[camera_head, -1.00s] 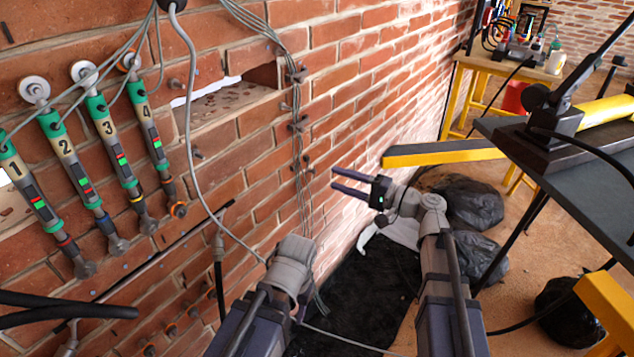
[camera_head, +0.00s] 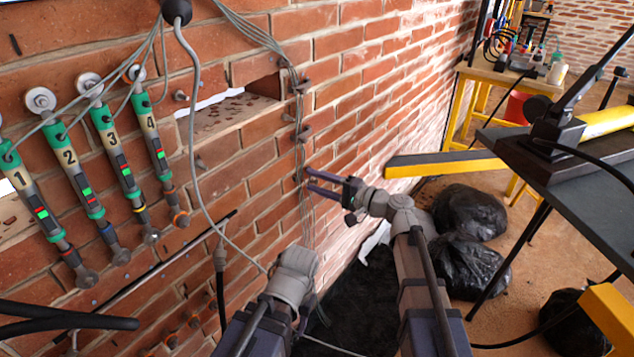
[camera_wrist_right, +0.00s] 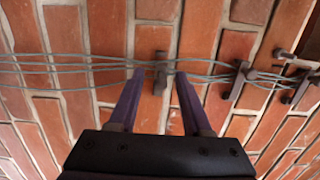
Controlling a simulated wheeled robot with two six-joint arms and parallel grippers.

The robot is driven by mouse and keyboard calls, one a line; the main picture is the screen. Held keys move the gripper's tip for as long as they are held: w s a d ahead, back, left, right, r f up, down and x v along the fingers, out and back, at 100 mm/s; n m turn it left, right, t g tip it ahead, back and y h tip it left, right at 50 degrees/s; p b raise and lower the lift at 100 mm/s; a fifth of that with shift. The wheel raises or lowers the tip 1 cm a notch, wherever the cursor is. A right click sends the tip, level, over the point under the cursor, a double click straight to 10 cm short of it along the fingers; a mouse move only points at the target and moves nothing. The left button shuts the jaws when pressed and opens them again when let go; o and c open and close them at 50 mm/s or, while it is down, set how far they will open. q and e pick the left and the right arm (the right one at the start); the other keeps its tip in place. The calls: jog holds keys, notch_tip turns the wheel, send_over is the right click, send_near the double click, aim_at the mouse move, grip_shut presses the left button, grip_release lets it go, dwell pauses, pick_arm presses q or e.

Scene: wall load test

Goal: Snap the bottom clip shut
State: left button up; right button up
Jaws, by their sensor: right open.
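Three dark clips sit along a bundle of thin grey cables (camera_head: 296,110) on the brick wall: a top clip (camera_head: 303,87), a middle clip (camera_head: 304,134) and the bottom clip (camera_wrist_right: 160,72). My right gripper (camera_head: 309,180) is open and empty, its fingers pointing at the wall at the bottom clip. In the wrist view the fingertips of the right gripper (camera_wrist_right: 160,77) lie either side of the bottom clip; I cannot tell whether they touch it. The cables pass through or behind it; whether its latch is shut is unclear. My left gripper is not in view.
Numbered green-ended tools (camera_head: 120,150) hang on the wall at left. A loose grey cable (camera_head: 190,130) hangs in front of the wall. A yellow-and-black beam (camera_head: 445,163), black bags (camera_head: 468,212) and a dark table (camera_head: 590,190) stand at right.

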grip_shut()
dwell(0.3)
jog(key=shift+s, duration=0.1)
jog(key=shift+s+a+m+t+h, duration=0.15)
jog(key=shift+a+m+t+h, duration=0.15)
jog(key=shift+t, duration=0.1)
jog(key=shift+w+a+m+t+h, duration=0.1)
jog(key=shift+a+m+t+h, duration=0.25)
jog(key=shift+m+t+h, duration=0.55)
jog(key=shift+w+a+m+t+h, duration=0.1)
jog(key=shift+a+m+t+h, duration=0.3)
jog(key=shift+m+t+h, duration=0.45)
jog(key=shift+a+m+t+h, duration=0.35)
jog(key=shift+m+t+h, duration=0.4)
jog(key=shift+t+h, duration=0.2)
grip_release()
